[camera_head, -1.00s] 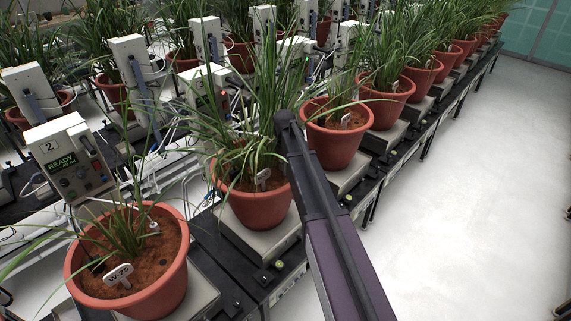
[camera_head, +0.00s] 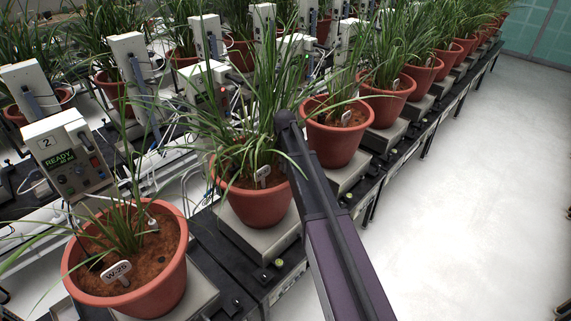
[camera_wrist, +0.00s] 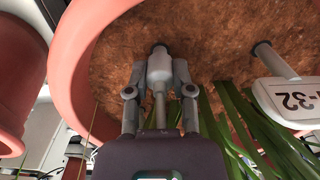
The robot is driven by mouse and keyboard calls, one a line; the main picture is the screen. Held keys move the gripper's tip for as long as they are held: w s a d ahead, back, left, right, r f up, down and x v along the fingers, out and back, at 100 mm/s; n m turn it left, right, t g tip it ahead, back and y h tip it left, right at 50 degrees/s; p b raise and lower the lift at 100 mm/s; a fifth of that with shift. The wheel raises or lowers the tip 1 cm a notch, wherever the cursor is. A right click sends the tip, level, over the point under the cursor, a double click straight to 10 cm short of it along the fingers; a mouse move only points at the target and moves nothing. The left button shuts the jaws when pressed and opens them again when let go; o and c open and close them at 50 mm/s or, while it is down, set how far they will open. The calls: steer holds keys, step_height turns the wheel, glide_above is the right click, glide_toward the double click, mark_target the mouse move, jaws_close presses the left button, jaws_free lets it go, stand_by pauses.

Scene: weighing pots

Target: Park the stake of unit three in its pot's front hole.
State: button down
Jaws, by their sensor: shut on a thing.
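My gripper (camera_wrist: 159,88) shows in the wrist view, its two grey fingers shut on a slim pale grey stake (camera_wrist: 159,104). The stake points at the brown soil, and its far end meets a dark round hole (camera_wrist: 158,46) near the pot's rim. I cannot tell how deep it sits. The terracotta pot (camera_wrist: 67,75) curves around the soil on the left. In the head view, my arm and the leaves hide the gripper and the stake. The terracotta pot (camera_head: 257,207) beside my arm may be the same one, but its unit number is not readable.
A white label (camera_wrist: 290,97) ending in "-32" stands in the soil right of my gripper, among green leaves (camera_wrist: 245,120). The floor (camera_head: 470,180) at right is clear.

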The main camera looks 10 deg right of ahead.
steer(key=shift+c, duration=2)
jaws_free()
step_height(320, 180, up, 13)
steer(key=p, duration=1.3)
steer(key=s+f+m+b, duration=0.1)
steer(key=s+f+m, duration=0.1)
steer(key=s, duration=1.2)
steer(key=s+f+m+b, duration=0.1)
steer(key=s+m, duration=0.4)
steer(key=s, duration=1)
steer(key=shift+d+f+b, duration=0.2)
steer(key=shift+f+b, duration=0.15)
steer(key=shift+b, duration=0.45)
